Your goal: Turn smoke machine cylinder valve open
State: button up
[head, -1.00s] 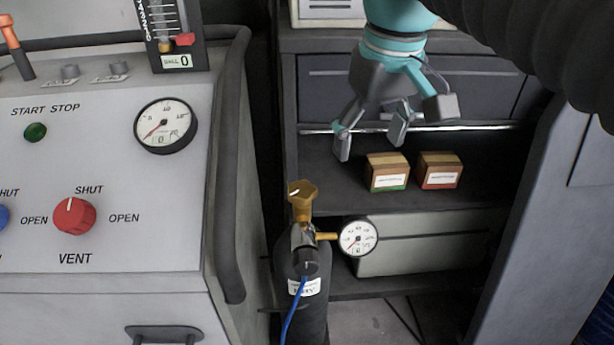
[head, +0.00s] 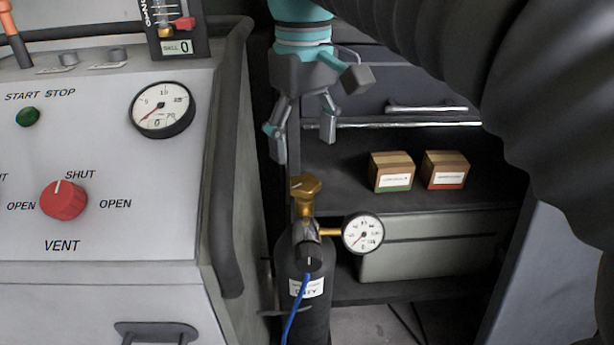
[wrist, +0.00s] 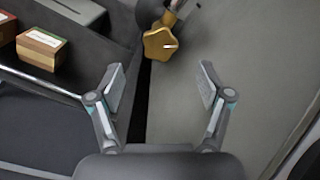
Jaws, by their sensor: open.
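The dark gas cylinder (head: 302,262) stands upright beside the machine cabinet. On its top is a brass valve knob (head: 305,188) with a white mark, and a round gauge (head: 363,234) sits to its right with the needle at the lower left. My gripper (head: 304,146) points down above the knob, open and empty, apart from it. In the wrist view, the knob (wrist: 161,43) lies beyond my gripper (wrist: 160,80), roughly centred between the two spread fingers. A blue hose (head: 294,312) runs down from the cylinder's neck.
The cabinet panel with a red VENT knob (head: 64,200) and dark side rail (head: 230,170) stands close on the left. Two small boxes (head: 391,171) (head: 445,169) sit on the dark shelf (head: 345,197) behind right. A long drawer handle (head: 400,123) runs above them.

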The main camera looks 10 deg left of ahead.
aim_at(305, 182)
notch_tip(305, 182, down, 6)
jog(key=shift+f+b, duration=0.1)
jog(key=shift+b, duration=0.5)
jog(key=c, duration=1.1)
jog(key=shift+c, duration=0.2)
jog(key=shift+n+p, duration=0.3)
jog(key=n+p, duration=0.1)
jog(key=n, duration=0.1)
jog(key=n+p, duration=0.2)
jog(key=shift+r+n, duration=0.2)
jog(key=shift+n, duration=0.1)
jog(key=n+p, duration=0.2)
jog(key=n, duration=0.3)
jog(key=shift+f+n+p, duration=0.1)
jog(key=shift+n+p, duration=0.2)
jog(key=shift+p, duration=0.05)
